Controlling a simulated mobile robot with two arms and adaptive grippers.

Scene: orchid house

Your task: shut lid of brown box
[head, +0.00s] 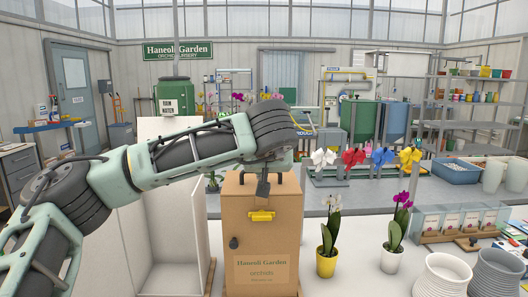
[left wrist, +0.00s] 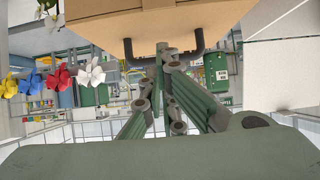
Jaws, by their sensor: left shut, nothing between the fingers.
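The brown box (head: 262,250) stands upright on the white table in the middle of the head view, with a green "Haneoli Garden" label and a yellow latch (head: 261,216) on its front. Its lid (head: 236,188) lies on top, and I see no gap under it. A dark handle (left wrist: 197,50) shows on the box in the left wrist view. My left gripper (head: 263,187) is over the lid, fingers pointing down. In the left wrist view my left gripper (left wrist: 164,50) is shut and empty, close to the handle; contact is unclear. My right gripper is out of view.
An open white case (head: 180,235) stands close left of the box. A white orchid in a yellow pot (head: 326,263) and a purple orchid in a white pot (head: 392,259) stand to the right.

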